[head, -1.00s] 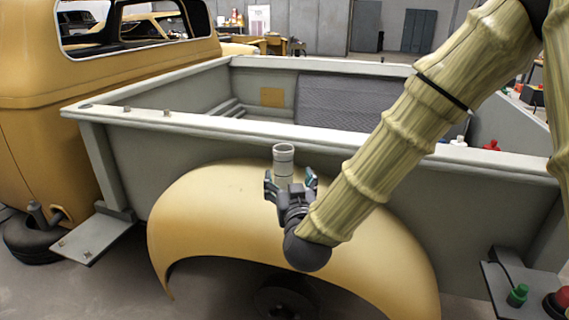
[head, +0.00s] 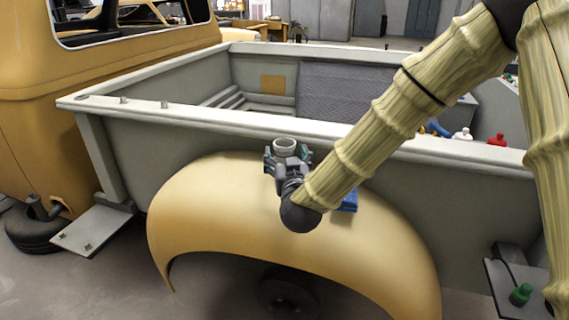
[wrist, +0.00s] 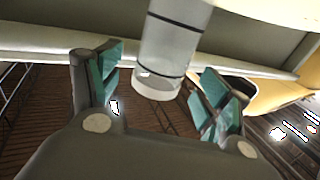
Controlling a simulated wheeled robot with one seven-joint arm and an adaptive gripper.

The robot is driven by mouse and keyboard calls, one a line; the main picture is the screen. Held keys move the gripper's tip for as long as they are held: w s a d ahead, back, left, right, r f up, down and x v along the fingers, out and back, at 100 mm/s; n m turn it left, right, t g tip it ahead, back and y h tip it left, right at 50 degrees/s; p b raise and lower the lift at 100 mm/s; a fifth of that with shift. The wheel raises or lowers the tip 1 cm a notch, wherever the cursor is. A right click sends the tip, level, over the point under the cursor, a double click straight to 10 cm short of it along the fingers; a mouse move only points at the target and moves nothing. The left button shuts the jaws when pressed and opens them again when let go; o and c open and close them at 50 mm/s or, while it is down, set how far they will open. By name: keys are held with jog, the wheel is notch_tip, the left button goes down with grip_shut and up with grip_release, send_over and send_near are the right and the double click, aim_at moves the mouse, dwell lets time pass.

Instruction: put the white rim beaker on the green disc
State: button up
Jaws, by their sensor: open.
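The white rim beaker (head: 286,144) is upright at the top of the yellow fender, beside the truck bed wall. Its lower part is hidden behind my gripper (head: 288,160) in the head view. In the wrist view, the beaker (wrist: 172,45) is a clear cylinder with dark bands, cut off by the top edge. It appears between the two teal-padded fingers of my gripper (wrist: 158,78), with gaps on both sides. The gripper is open and not closed on it.
A blue object (head: 349,200) lies on the fender (head: 215,210), partly behind my arm. The bed wall (head: 190,121) rises behind it. White (head: 462,134) and red (head: 497,139) items show beyond the bed rail. A green-topped item (head: 520,294) is at lower right.

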aim_at(285, 141)
jog(key=shift+w+a+f+p, duration=0.1)
jog(key=shift+w+f+p, duration=0.15)
jog(key=shift+w, duration=0.7)
jog(key=shift+w+a+f+p, duration=0.1)
jog(key=shift+w+p, duration=0.1)
jog(key=shift+w, duration=0.75)
jog(key=c, duration=1.2)
jog(key=shift+r, duration=0.1)
jog(key=shift+r+b, duration=0.55)
jog(key=shift+r, duration=1.05)
jog(key=s+d+b, duration=0.1)
jog(key=s, duration=0.4)
jog(key=s+d+r+b, duration=0.1)
jog(key=s+d, duration=0.1)
jog(key=s, duration=0.3)
jog(key=s+d+b, duration=0.1)
jog(key=s+d, duration=0.1)
jog(key=s, duration=0.3)
jog(key=shift+s+r, duration=0.15)
jog(key=shift+r, duration=0.2)
